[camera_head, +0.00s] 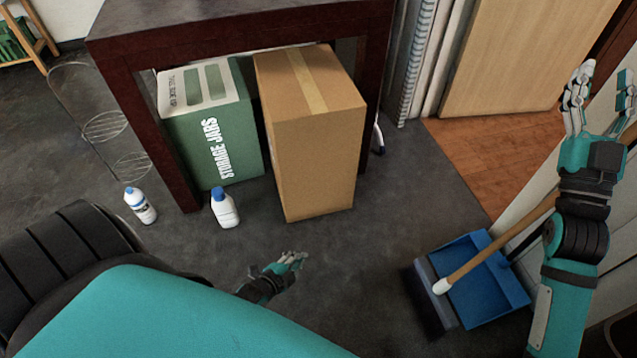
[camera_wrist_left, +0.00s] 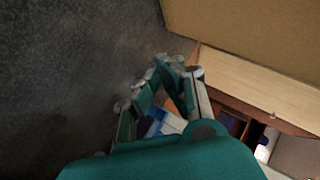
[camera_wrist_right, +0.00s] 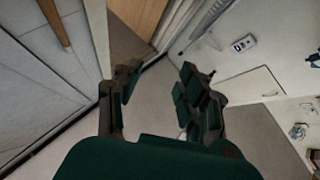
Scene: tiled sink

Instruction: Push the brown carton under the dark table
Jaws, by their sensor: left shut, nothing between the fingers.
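The brown carton (camera_head: 318,140) stands upright on the dark floor at the front of the dark table (camera_head: 130,55). Its back top edge meets the tabletop's front edge in the picture, and most of it sticks out in front. My left gripper (camera_head: 288,262) is shut and empty, low over the floor in front of the carton and apart from it. In the left wrist view, the left fingers (camera_wrist_left: 168,78) are close together, with a brown surface at the upper right that looks like the carton. My right gripper (camera_head: 602,98) is raised at the far right; its fingers (camera_wrist_right: 155,85) are spread and empty.
A green storage-jars box (camera_head: 215,135) stands under the table, left of the carton. Two white bottles (camera_head: 225,208) (camera_head: 140,205) stand near the table leg. A blue dustpan (camera_head: 485,285) and a wooden-handled brush (camera_head: 435,300) lie at right. The floor before the carton is clear.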

